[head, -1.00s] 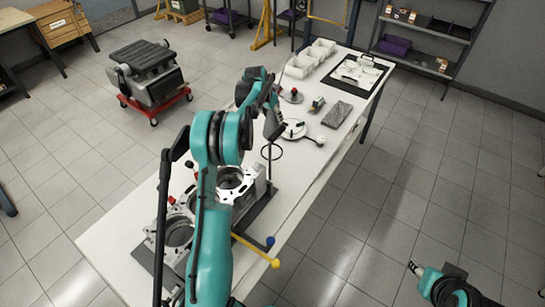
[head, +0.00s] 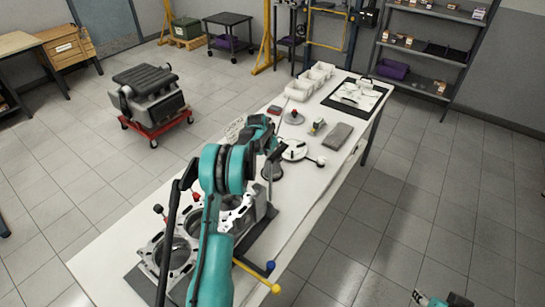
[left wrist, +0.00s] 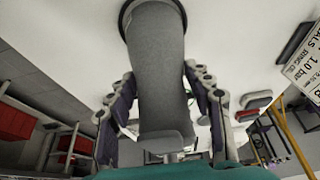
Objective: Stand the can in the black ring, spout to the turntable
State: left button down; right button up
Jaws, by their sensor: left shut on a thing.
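The can is a grey cylinder (left wrist: 160,70) in the left wrist view, between the two fingers of my left gripper (left wrist: 158,82), which is shut on it. In the head view the can (head: 272,171) is partly hidden behind my left arm and gripper (head: 272,155). The black ring (left wrist: 124,14) shows as a dark rim around the can's far end at the table; whether the can rests fully down in it I cannot tell. The white turntable (head: 294,151) is just beyond, up and right. The spout is not clearly visible. My right gripper (head: 418,297) is at the bottom edge, cut off.
An engine block (head: 175,255) on a dark mat lies nearer on the bench. A grey block (head: 337,136), a red-knobbed piece (head: 293,116), white bins (head: 300,90) and a black mat (head: 340,103) lie beyond. A yellow-handled tool (head: 256,276) sticks out over the bench edge.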

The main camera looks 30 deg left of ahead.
pick_arm(q)
jog(key=c, duration=0.6)
grip_release()
jog(key=shift+c, duration=0.2)
jog(key=shift+r, duration=0.1)
jog(key=p+v, duration=0.2)
jog(key=v, duration=1)
